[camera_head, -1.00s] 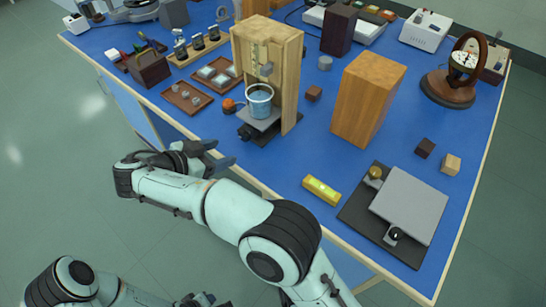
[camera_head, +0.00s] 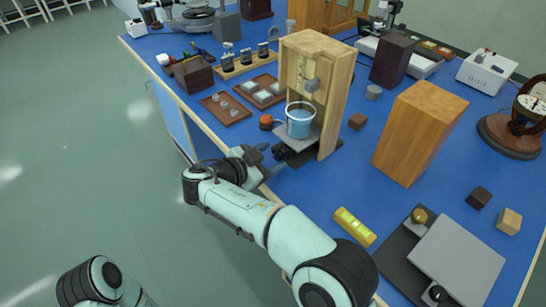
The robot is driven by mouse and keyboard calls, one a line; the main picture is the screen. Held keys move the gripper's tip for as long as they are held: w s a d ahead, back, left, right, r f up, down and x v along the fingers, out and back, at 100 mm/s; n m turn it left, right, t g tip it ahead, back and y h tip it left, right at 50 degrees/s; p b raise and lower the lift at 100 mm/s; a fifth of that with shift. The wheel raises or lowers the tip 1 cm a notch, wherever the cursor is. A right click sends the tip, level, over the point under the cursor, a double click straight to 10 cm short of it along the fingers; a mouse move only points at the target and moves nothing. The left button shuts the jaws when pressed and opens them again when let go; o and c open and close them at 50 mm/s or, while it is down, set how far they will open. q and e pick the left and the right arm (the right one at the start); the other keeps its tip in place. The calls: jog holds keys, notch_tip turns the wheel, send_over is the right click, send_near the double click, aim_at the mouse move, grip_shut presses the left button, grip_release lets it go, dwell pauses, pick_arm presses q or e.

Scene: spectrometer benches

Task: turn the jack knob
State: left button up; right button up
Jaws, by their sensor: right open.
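A small lab jack with a grey top plate (camera_head: 297,136) stands in the lower opening of a tall wooden frame (camera_head: 329,99). A glass beaker of blue liquid (camera_head: 300,123) sits on the plate. The jack's dark lower part and knob (camera_head: 281,153) face the table's front edge; the knob is small and hard to make out. My right gripper (camera_head: 266,158) is open and empty at the table edge, its fingers pointing at the knob side. I see no clear contact with the knob. My left gripper is out of view.
An orange-topped object (camera_head: 266,122) sits left of the jack. A large wooden block (camera_head: 418,135) stands to the right. A yellow level (camera_head: 354,227) and a grey plate with knobs (camera_head: 457,262) lie at the front right. Small trays (camera_head: 226,109) are behind left.

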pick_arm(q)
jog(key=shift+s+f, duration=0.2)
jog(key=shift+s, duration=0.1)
pick_arm(e)
jog(key=shift+x, duration=0.8)
jog(key=c, duration=1)
jog(key=n+p, duration=0.1)
jog(key=n+g+h+p, duration=0.1)
jog(key=p, duration=0.1)
jog(key=shift+a+r, duration=0.15)
jog(key=shift+r, duration=0.1)
jog(key=shift+c, duration=0.2)
jog(key=shift+w+f+n+g+h+p, duration=0.1)
jog(key=shift+n+g+h+p, duration=0.2)
jog(key=shift+n+g+p, duration=0.35)
jog(key=shift+f+n+p, duration=0.1)
jog(key=shift+n+p, duration=0.15)
jog(key=shift+p, duration=0.05)
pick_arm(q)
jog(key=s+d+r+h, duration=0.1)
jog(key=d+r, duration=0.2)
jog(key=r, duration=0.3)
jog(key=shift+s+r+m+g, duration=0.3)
pick_arm(e)
jog(key=shift+f, duration=0.1)
